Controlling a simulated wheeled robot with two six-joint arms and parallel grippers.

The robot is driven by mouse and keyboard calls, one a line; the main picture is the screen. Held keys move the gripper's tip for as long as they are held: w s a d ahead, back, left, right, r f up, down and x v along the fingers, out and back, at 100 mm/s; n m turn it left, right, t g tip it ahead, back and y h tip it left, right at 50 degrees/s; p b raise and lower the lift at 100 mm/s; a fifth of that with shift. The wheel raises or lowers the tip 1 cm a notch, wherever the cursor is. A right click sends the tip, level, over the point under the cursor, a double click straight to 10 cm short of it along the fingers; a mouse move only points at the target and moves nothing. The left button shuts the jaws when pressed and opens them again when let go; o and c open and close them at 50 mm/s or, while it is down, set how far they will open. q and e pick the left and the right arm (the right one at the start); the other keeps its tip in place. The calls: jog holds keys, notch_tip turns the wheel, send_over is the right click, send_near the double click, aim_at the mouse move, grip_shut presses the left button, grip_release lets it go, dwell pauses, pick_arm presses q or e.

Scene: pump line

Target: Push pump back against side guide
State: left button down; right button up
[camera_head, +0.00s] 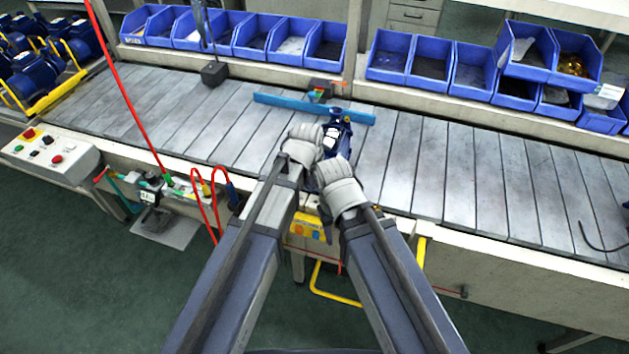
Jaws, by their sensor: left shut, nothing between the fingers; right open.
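The dark blue pump (344,129) is on the conveyor in front of me, partly hidden by my grippers. The side guide, a light blue bar (280,101), runs across the conveyor just behind the pump. The pump's far end overlaps the bar in this view; I cannot tell whether they touch. My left gripper (308,136) is shut and empty at the pump's left side. My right gripper (328,166) is open at the pump's near side, lower in the picture. Whether either one touches the pump is not clear.
Blue bins (390,65) line the far side of the conveyor (460,160). A small dark block (214,73) is at the left, and a red hose (122,85) hangs there. Blue motors (35,78) stand at the far left.

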aim_at(315, 190)
pick_arm(q)
jog(key=shift+s+b+x, duration=0.25)
jog(key=shift+b+x, duration=0.7)
jog(key=shift+x, duration=0.2)
jog(key=shift+s+b+x, duration=0.25)
jog(key=shift+b+x, duration=0.7)
jog(key=shift+x, duration=0.2)
jog(key=shift+a+f, duration=0.1)
jog(key=shift+a, duration=0.05)
jog(key=shift+w, duration=0.15)
jog(key=shift+w+d, duration=0.3)
jog(key=shift+w, duration=0.5)
jog(key=shift+w+d, duration=0.2)
jog(key=shift+w, duration=0.5)
jog(key=shift+w+d, duration=0.25)
jog(key=shift+w, duration=0.4)
jog(key=shift+w+d, duration=0.2)
jog(key=shift+w, duration=0.65)
jog(key=shift+w+d, duration=0.25)
jog(key=shift+w, duration=0.45)
jog(key=shift+w+d, duration=0.25)
jog(key=shift+w, duration=0.45)
jog(key=shift+w+d, duration=0.25)
jog(key=shift+w, duration=0.5)
jog(key=shift+s, duration=0.15)
